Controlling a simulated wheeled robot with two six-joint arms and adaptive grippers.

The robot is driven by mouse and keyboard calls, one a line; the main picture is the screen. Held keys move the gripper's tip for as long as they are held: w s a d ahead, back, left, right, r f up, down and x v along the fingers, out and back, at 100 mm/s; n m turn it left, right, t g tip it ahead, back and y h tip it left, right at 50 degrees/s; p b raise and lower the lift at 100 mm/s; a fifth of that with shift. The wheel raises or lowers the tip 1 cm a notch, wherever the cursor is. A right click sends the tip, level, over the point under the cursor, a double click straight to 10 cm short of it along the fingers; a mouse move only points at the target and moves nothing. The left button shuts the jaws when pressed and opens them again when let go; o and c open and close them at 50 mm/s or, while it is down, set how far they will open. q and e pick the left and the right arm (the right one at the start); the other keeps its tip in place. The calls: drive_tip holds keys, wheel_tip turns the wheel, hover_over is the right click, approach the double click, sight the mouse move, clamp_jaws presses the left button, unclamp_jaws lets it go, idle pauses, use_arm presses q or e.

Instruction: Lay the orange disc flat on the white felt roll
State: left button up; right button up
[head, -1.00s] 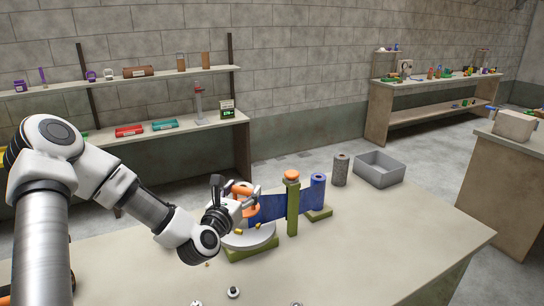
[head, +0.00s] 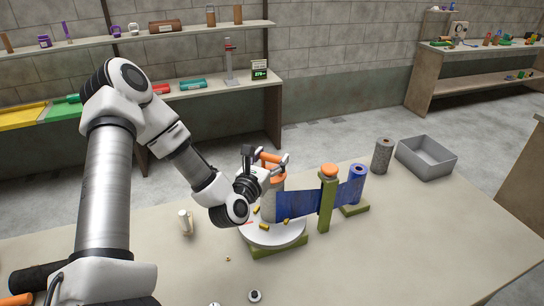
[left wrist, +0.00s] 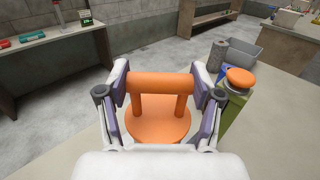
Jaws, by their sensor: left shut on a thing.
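The orange disc (left wrist: 158,124) has a bridge-shaped orange handle and looks about level in the left wrist view. My left gripper (head: 272,163) is shut on this handle, with a finger on each side. In the head view the disc (head: 276,179) is partly hidden by the fingers. It is over a pale greyish roll (head: 269,207) standing on a white round plate (head: 273,235). I cannot tell whether disc and roll touch. A small white roll (head: 186,222) stands on the table to the left. I cannot tell which is the white felt roll. My right gripper is not in view.
A blue felt band (head: 300,204) runs from the plate past a green post (head: 326,205) with an orange top to a blue roll (head: 357,184). Small yellow pieces lie on the plate. A grey roll (head: 382,156) and a grey bin (head: 427,168) stand at the back right.

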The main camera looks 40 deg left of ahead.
use_arm(q)
drive_tip(key=shift+s+d+f, duration=0.2)
drive_tip(key=shift+f, duration=0.6)
drive_tip(key=shift+w+a+f, duration=0.1)
drive_tip(key=shift+w+a, duration=0.05)
drive_tip(key=shift+w, duration=0.15)
drive_tip(key=o, duration=1.1)
drive_tip(key=shift+s, duration=0.15)
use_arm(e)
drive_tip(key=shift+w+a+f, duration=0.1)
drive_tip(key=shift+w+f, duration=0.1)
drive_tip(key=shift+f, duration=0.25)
use_arm(q)
drive_tip(key=shift+s, duration=0.15)
drive_tip(key=p+v, duration=0.6)
drive_tip(key=v, duration=0.5)
drive_tip(key=shift+s+p, duration=0.3)
drive_tip(key=shift+p, duration=0.05)
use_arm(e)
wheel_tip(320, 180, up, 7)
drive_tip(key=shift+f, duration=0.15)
